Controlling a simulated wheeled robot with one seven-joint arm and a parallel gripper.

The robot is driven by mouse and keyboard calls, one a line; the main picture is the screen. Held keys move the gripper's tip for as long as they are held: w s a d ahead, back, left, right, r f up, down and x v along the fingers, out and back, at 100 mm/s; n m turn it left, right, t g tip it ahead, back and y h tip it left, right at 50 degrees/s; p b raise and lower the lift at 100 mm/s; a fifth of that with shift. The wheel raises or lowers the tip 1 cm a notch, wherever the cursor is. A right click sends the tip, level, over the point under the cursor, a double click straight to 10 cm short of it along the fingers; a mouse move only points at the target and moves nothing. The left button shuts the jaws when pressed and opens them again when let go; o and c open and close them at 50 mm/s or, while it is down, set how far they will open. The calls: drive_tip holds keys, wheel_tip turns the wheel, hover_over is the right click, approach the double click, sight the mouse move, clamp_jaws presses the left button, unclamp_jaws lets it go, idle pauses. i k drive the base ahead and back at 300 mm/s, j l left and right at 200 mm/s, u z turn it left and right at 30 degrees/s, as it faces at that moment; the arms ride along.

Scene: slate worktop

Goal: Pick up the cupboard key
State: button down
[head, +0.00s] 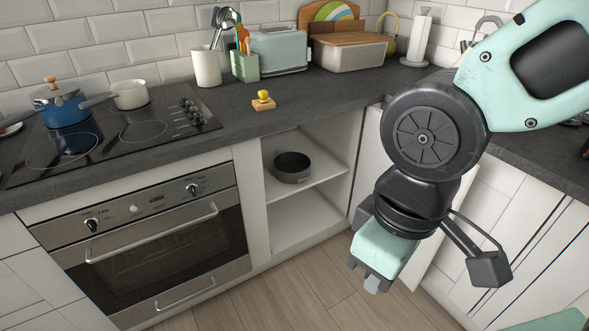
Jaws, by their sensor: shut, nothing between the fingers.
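I cannot make out a cupboard key for certain. A small yellow piece on a flat wooden block (263,101) sits on the slate worktop near its front edge, too small to identify surely. The open cupboard (305,178) below has a shelf with a dark round pan (292,167). My gripper (363,277) hangs low in front of the cabinets, to the right of the open cupboard, pointing down over the floor. It is shut and empty, well apart from the yellow piece and the pan.
A hob with a blue pot (61,106) and a cream pan (130,94) is at left, above the oven (150,241). A utensil crock (206,66), toaster (279,50) and bread bin (349,53) stand at the back. The worktop around the yellow piece is clear.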

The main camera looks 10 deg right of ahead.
sight(263, 94)
drive_tip(key=i+j+z, duration=0.1)
drive_tip(key=i+j, duration=0.2)
drive_tip(key=i+j+z, duration=0.1)
drive_tip(key=i+j, duration=0.15)
drive_tip(key=j, duration=0.15)
drive_tip(key=i+j, duration=0.25)
drive_tip(key=j, duration=0.15)
drive_tip(key=i+j+z, duration=0.15)
drive_tip(key=j, duration=0.25)
drive_tip(key=i+j+z, duration=0.1)
drive_tip(key=i+j, duration=0.25)
